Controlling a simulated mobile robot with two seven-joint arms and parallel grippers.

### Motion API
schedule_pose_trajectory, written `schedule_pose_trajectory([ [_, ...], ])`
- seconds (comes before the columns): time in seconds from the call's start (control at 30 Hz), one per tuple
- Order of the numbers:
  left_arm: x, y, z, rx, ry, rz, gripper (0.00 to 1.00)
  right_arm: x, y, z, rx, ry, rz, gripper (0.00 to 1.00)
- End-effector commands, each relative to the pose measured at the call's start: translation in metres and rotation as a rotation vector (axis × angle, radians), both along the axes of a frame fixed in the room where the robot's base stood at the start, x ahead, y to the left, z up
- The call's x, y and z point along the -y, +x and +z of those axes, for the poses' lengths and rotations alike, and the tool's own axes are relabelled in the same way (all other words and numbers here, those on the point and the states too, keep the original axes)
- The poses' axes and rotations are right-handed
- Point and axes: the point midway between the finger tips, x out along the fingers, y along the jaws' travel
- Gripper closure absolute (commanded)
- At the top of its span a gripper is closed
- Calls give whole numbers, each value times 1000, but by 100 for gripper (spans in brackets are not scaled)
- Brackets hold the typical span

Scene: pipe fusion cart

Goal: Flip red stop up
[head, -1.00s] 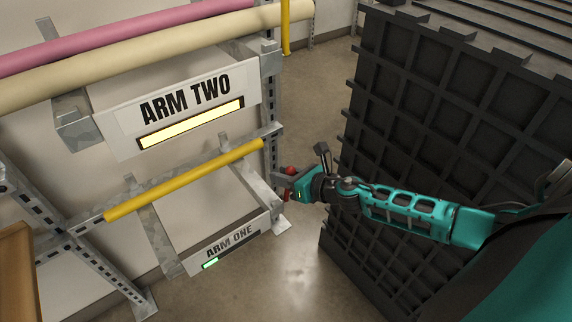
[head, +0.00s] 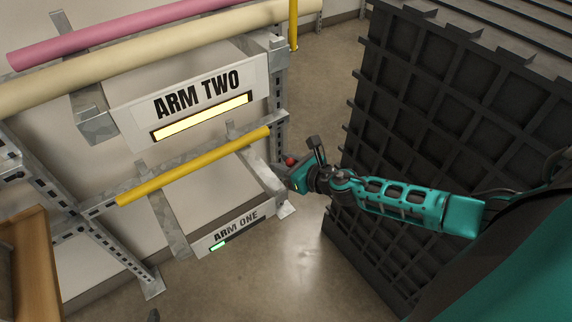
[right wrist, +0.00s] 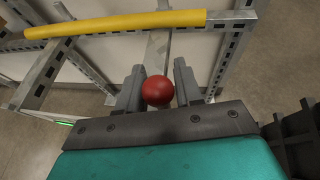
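The red stop shows as a round red knob (right wrist: 157,91) in the right wrist view, between the two grey fingers. In the head view it is a small red spot (head: 291,161) by the right end of the lower arm's bracket. My right gripper (right wrist: 159,82) has its fingers apart, one on each side of the knob. Whether they touch it is unclear. In the head view my right gripper (head: 288,175) is beside the rack's right upright and partly hides the stop. My left gripper is not seen.
The ARM ONE sign (head: 235,230) hangs low, with the ARM TWO sign (head: 195,100) above. A yellow pipe (head: 195,166) lies on the lower arm; cream and pink pipes lie higher. A dark ribbed crate (head: 430,130) stands close on the right. Floor shows between.

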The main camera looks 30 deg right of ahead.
Motion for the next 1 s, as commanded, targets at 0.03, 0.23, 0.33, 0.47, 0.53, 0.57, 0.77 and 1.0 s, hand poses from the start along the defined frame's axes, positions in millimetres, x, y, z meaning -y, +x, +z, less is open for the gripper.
schedule_pose_trajectory([
  [0.03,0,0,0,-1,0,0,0,-1,0,0,-1,0,1,60],
  [0.23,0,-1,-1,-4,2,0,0,0,-2,-2,-5,0,0,60],
  [0.33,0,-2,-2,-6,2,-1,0,1,-4,-2,-7,-2,1,60],
  [0.47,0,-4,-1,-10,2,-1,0,4,-16,2,-9,-3,1,60],
  [0.53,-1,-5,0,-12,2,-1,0,7,-26,7,-9,-4,2,60],
  [0.57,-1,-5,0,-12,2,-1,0,8,-31,8,-9,-3,3,60],
  [0.77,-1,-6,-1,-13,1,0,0,17,-64,22,-9,-2,3,60],
  [1.0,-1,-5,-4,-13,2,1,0,25,-96,36,-8,-3,4,60],
])
